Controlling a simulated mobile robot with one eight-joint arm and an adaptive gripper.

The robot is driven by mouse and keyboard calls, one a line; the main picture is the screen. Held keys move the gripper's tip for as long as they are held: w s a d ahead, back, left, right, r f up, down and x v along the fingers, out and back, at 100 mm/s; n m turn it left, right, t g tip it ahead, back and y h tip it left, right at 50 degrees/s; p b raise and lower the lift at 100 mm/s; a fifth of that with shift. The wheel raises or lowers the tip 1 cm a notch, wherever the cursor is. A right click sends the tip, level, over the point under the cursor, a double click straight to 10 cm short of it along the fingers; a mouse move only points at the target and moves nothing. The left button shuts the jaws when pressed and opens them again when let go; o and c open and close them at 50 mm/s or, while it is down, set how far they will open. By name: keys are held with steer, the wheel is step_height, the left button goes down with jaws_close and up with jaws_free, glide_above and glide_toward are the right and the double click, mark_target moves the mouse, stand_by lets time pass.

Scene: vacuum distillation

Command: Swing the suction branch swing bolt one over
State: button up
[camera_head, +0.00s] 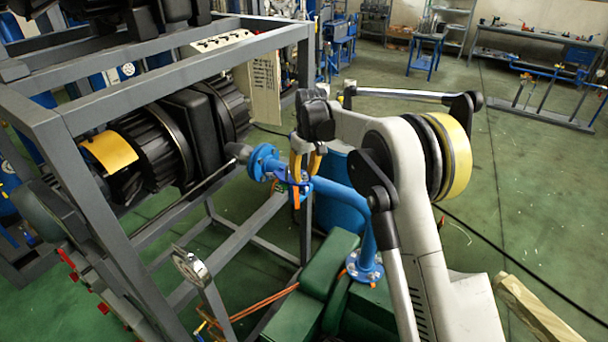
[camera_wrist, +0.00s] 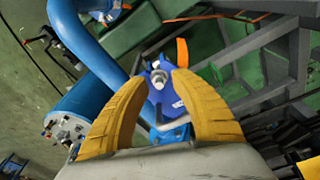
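The blue suction branch pipe (camera_head: 345,197) runs from a flanged joint (camera_head: 262,162) beside the black pump to a lower flange (camera_head: 364,268). My gripper (camera_head: 308,175) is at the branch just right of the joint, pointing down. In the wrist view its two yellow fingers (camera_wrist: 160,82) are apart, on either side of a blue fitting (camera_wrist: 170,100). A silver bolt end with a nut (camera_wrist: 158,77) shows between the fingertips. It looks like a swing bolt, but which one I cannot tell. I see no finger clearly touching it. An orange piece (camera_wrist: 182,52) stands just beyond.
A grey steel frame (camera_head: 75,180) holds the black pump (camera_head: 160,150) on the left. A pressure gauge (camera_head: 190,265) stands at the front. Green machinery (camera_head: 310,300) lies below the branch. A blue drum (camera_head: 340,200) is behind it.

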step_height(320, 180, up, 12)
steer(key=s, duration=0.1)
steer(key=shift+s+d+f, duration=0.2)
steer(key=shift+d, duration=0.15)
steer(key=shift+d, duration=0.1)
